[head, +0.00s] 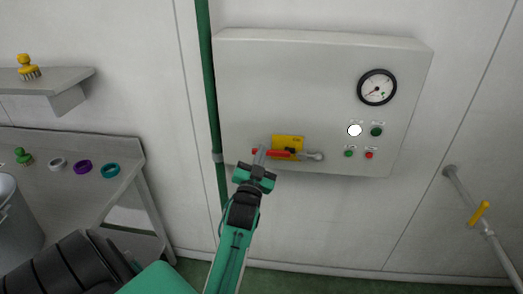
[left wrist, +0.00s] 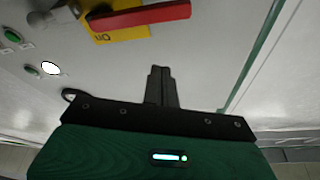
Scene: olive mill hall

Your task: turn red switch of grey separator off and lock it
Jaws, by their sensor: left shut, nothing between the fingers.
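The grey separator cabinet (head: 300,80) is on the wall in the head view. Its red switch handle (head: 279,154) lies about level across a yellow plate (head: 288,141). In the left wrist view the red handle (left wrist: 140,15) crosses the yellow plate (left wrist: 122,36) at the top. A grey rounded piece (head: 315,156) sits at the handle's right in the head view. My left gripper (head: 261,155) is shut and empty, its fingertips in front of the handle's left part. In the left wrist view its closed fingers (left wrist: 161,75) appear apart from the handle. My right gripper is not in view.
The cabinet carries a gauge (head: 377,87), a white lamp (head: 355,130) and green and red buttons (head: 369,155). A green pipe (head: 208,80) runs upright at its left. A table (head: 125,155) with several rings stands left. A pipe with a yellow lever (head: 479,213) is at right.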

